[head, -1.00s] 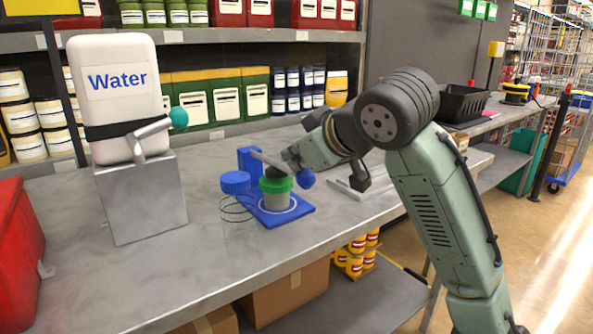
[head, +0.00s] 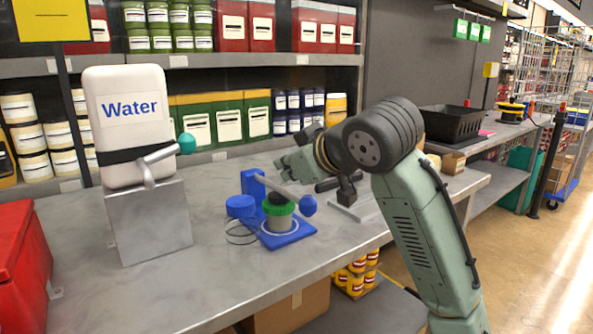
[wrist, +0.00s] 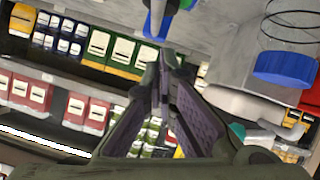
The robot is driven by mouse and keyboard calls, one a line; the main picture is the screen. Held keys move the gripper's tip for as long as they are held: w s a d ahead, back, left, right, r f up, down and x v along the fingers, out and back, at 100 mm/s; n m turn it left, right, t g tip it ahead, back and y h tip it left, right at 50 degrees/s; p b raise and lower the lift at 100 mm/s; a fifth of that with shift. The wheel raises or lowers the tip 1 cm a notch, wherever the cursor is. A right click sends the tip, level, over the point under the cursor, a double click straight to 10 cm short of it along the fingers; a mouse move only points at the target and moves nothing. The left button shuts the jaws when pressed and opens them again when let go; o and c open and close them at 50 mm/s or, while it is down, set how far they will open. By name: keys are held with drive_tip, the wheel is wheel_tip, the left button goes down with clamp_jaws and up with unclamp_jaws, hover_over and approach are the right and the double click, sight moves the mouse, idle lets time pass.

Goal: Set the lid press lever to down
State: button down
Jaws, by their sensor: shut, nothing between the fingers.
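The lid press has a blue base (head: 291,238), a blue post and a grey lever (head: 283,191) ending in a blue ball knob (head: 308,205). The lever slopes down to the right from the post. Below it stands a jar (head: 280,223) with a green rim and a black top piece; I cannot tell whether the lever touches it. My gripper (head: 283,164) is above and behind the lever, apart from the knob. In the wrist view my gripper's fingers (wrist: 166,62) are together and empty. Blue parts of the press (wrist: 155,20) show at the top there.
A white water container (head: 127,125) with a teal-knobbed tap sits on a grey block further left. Shelves of cans line the back. The bench front is clear.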

drive_tip(key=s+d+r+b, duration=0.2)
drive_tip(key=s+d+r, duration=0.1)
drive_tip(key=s+r, duration=0.35)
drive_tip(key=d+f+m+t+y+b, duration=0.1)
drive_tip(key=d+f+m+t+b, duration=0.1)
drive_tip(key=d+f+m, duration=0.35)
drive_tip(key=w+a+m+p, duration=0.15)
drive_tip(key=w+a, duration=0.25)
drive_tip(key=w, duration=0.5)
drive_tip(key=s+f, duration=0.1)
drive_tip(key=f, duration=0.1)
drive_tip(key=s+f, duration=0.1)
drive_tip(key=f, duration=0.1)
drive_tip(key=shift+s+d+f, duration=0.1)
drive_tip(key=shift+s+d, duration=0.2)
drive_tip(key=shift+s, duration=0.05)
